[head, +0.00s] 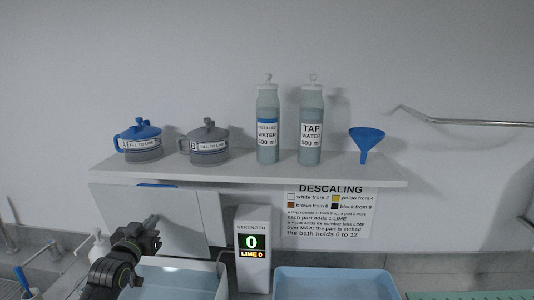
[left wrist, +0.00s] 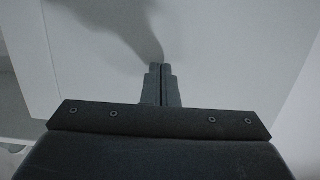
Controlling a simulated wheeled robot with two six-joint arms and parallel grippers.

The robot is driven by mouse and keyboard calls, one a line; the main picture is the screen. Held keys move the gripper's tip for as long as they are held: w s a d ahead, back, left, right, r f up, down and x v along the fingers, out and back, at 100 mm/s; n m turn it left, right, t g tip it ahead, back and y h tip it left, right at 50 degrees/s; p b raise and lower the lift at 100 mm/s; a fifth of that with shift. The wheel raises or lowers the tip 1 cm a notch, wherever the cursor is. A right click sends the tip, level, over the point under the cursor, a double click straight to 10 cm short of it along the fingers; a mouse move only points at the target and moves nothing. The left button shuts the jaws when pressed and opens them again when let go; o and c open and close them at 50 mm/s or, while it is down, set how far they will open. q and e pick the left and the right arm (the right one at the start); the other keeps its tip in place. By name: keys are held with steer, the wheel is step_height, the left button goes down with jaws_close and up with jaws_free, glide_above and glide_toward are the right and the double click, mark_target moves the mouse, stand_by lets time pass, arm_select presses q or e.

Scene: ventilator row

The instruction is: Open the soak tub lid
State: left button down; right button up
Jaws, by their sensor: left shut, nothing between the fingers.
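The soak tub lid (head: 185,207) is a pale flat panel standing raised, close to upright, behind the white tub (head: 223,281). The tub is open at the top and its pale blue inside shows. My left gripper (head: 154,220) is in front of the lid's face, above the tub's left side. In the left wrist view my left gripper (left wrist: 161,68) is shut and empty, and the pale lid surface (left wrist: 225,50) fills most of the view, with a shadow on it. I cannot tell whether the fingertips touch the lid. My right gripper is not in view.
A strength display (head: 252,250) reading 0 stands right of the tub, and a blue basin (head: 335,272) lies further right. A wall shelf (head: 250,172) above holds two lidded pots, two bottles and a blue funnel (head: 366,140). A white pump bottle (head: 101,246) stands left.

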arm_select(q)
steer(key=s+p, duration=0.5)
steer(key=s, duration=0.4)
steer(key=shift+s+a+p, duration=0.25)
steer(key=shift+a+p, duration=0.05)
steer(key=shift+a, duration=0.1)
